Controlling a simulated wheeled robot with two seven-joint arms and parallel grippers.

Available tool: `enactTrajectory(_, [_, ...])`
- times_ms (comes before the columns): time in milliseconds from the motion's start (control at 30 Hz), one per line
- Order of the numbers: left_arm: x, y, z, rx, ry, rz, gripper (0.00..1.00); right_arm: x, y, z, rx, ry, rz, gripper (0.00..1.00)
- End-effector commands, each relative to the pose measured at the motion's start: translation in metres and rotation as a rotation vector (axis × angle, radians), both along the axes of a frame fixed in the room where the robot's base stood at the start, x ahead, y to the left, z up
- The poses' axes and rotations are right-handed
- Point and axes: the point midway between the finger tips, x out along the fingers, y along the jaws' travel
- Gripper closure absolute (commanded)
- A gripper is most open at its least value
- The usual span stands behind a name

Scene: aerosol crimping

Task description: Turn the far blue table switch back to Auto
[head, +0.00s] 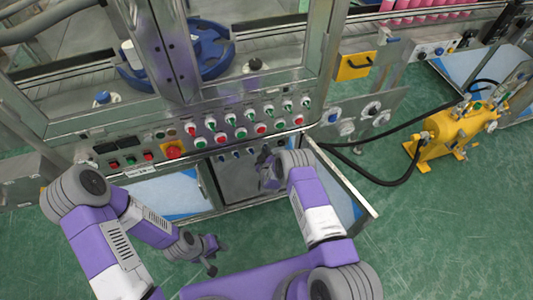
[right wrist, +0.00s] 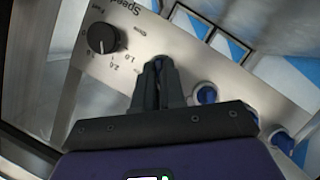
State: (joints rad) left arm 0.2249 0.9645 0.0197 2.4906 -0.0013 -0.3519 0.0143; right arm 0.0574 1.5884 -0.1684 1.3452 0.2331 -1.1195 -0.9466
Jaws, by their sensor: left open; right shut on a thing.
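A row of small blue switches shows on the lower metal panel in the head view, with one blue switch (head: 236,155) left of my right gripper (head: 265,158). In the right wrist view my right gripper (right wrist: 158,68) is shut at the end of this row nearest the dial. Its fingers hide the far blue switch there, so its setting cannot be read. Another blue switch (right wrist: 206,93) stands just right of the fingers, apart from them. My left gripper (head: 211,262) is open and empty, low over the green floor, away from the panel.
A black speed dial (right wrist: 102,38) sits left of my right fingers. Above the blue switches, a panel carries several red and green knobs (head: 222,138) and a red emergency button (head: 174,152). An open metal door (head: 345,182) stands right of my right gripper.

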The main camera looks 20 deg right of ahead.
Motion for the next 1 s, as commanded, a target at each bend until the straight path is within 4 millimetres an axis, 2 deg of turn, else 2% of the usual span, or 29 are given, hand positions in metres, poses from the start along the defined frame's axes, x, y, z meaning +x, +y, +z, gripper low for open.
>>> enactTrajectory(300, [0.0,0.0,-0.0082,0.0,0.0,0.0,0.57,-0.0002,-0.0006,-0.0013,-0.109,-0.003,-0.002,1.0])
enactTrajectory(800, [0.0001,-0.0001,-0.0087,0.0,0.0,0.0,0.57,-0.0005,-0.0008,-0.0011,-0.127,-0.002,-0.002,1.0])
enactTrajectory(833, [0.0001,-0.0001,-0.0087,0.0,0.0,0.0,0.57,-0.0006,-0.0009,-0.0012,-0.127,-0.002,-0.002,0.89])
enactTrajectory(1000, [0.0001,-0.0001,-0.0087,0.0,0.0,0.0,0.57,-0.0005,-0.0005,-0.0012,-0.125,-0.003,-0.002,0.65])
